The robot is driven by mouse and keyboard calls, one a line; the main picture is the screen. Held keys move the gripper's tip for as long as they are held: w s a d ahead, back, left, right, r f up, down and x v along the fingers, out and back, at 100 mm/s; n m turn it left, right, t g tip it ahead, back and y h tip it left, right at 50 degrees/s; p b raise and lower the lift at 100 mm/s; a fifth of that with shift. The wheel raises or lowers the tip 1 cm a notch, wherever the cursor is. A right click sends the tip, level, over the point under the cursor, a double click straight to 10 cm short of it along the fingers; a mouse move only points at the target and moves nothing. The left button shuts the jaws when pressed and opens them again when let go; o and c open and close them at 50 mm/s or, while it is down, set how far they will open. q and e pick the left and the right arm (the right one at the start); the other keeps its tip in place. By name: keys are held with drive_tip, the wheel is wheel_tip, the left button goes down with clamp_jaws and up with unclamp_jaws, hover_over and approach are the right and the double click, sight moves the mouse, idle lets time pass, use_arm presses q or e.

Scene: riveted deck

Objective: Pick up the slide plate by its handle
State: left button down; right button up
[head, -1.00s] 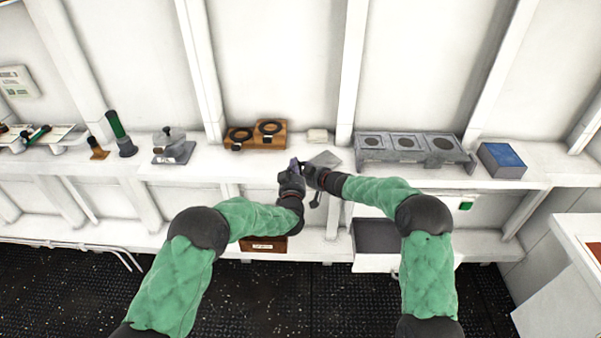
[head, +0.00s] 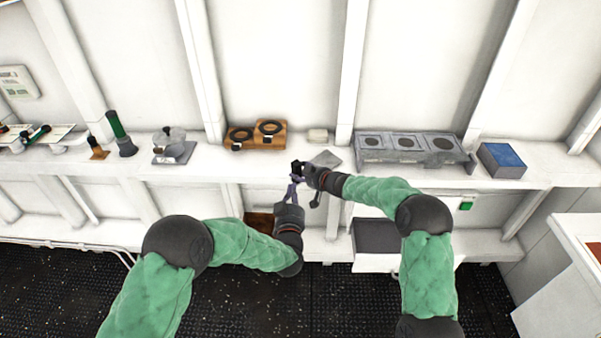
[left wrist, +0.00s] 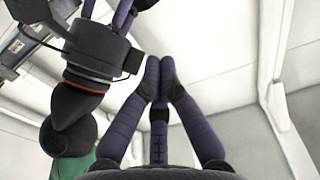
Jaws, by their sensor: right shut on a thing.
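A flat grey plate (head: 326,158), which looks like the slide plate, lies on the white shelf just behind my right gripper. My right gripper (head: 299,170) is at the shelf's front edge, shut on a small dark thing that its fingers mostly hide. I cannot tell whether this is the plate's handle. My left gripper (head: 292,190) is just below and in front of the right one, pointing up towards it. In the left wrist view its fingertips (left wrist: 159,76) are together with nothing seen between them, and my right wrist shows at upper left.
On the shelf (head: 222,170) stand a wooden block with black rings (head: 257,136), a small pale block (head: 318,135), a grey three-ring fixture (head: 410,146) and a blue-topped box (head: 503,160). An open grey bin (head: 377,237) is below right.

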use_arm(q)
drive_tip(key=shift+s, duration=0.3)
drive_tip(key=s+a+f+g+h, duration=0.15)
drive_tip(key=s+f+g, duration=0.3)
drive_tip(key=f, duration=0.65)
drive_tip(key=s+a+f+g+h, duration=0.15)
drive_tip(key=s+f+g, duration=0.35)
drive_tip(key=f, duration=0.6)
drive_tip(key=s+a+f+n+g, duration=0.1)
drive_tip(key=s+f+g, duration=0.3)
drive_tip(key=s, duration=0.9)
drive_tip(key=s+a+f+n+g+h, duration=0.1)
drive_tip(key=s+f+g, duration=0.3)
drive_tip(key=s, duration=0.9)
wheel_tip(320, 180, down, 2)
drive_tip(key=shift+f+g, duration=0.1)
drive_tip(key=shift+g, duration=0.25)
drive_tip(key=shift+s, duration=0.1)
